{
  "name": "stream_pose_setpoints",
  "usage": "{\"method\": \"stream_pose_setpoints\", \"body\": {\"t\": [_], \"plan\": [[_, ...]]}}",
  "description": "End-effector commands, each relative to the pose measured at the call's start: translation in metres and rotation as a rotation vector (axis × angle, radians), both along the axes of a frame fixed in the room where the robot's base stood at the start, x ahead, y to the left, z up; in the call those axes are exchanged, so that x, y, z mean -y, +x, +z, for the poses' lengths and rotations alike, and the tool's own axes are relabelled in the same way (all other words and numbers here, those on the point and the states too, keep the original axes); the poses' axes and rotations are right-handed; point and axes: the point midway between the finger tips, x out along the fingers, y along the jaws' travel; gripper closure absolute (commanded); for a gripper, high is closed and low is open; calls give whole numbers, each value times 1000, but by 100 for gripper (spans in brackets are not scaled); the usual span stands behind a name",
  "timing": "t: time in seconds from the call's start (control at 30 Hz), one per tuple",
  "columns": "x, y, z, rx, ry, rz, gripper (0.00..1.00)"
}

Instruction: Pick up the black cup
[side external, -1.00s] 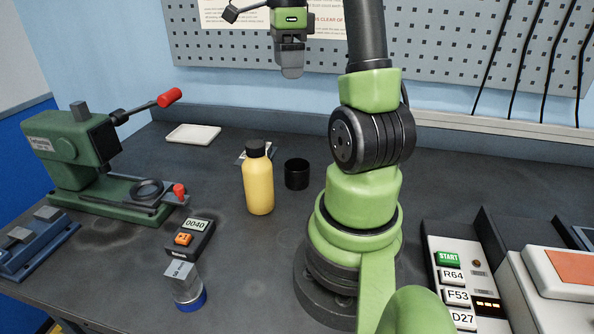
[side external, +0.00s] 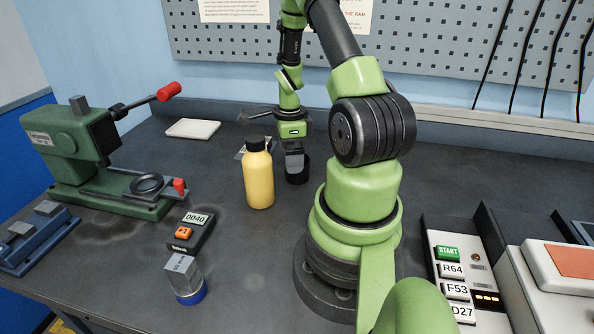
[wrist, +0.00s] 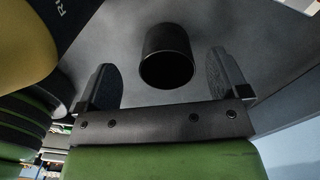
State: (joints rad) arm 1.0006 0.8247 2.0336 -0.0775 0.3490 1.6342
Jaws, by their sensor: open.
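The black cup (wrist: 168,58) stands on the bench between and just beyond the two open fingers of my gripper (wrist: 160,85) in the wrist view. Its dark open mouth faces the camera. In the side view my gripper (side external: 296,165) is low over the bench and covers most of the cup (side external: 303,176), whose right edge shows behind it. The fingers hold nothing. From these views I cannot tell whether the fingertips are level with the rim.
A yellow bottle with a black cap (side external: 259,178) stands close to the left of my gripper. A white tray (side external: 193,129) lies farther back left.

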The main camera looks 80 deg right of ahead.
Motion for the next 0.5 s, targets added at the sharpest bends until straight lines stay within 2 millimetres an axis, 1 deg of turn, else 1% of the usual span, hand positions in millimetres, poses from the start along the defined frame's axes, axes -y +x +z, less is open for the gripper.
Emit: {"method": "stream_pose_setpoints", "body": {"t": [0.2,0.3,0.4,0.5], "plan": [[7,-7,-32,-1,3,1,7],[7,-6,-42,1,1,1,7],[7,-6,-47,1,-1,2,7],[7,-6,-47,2,-1,2,7]]}}
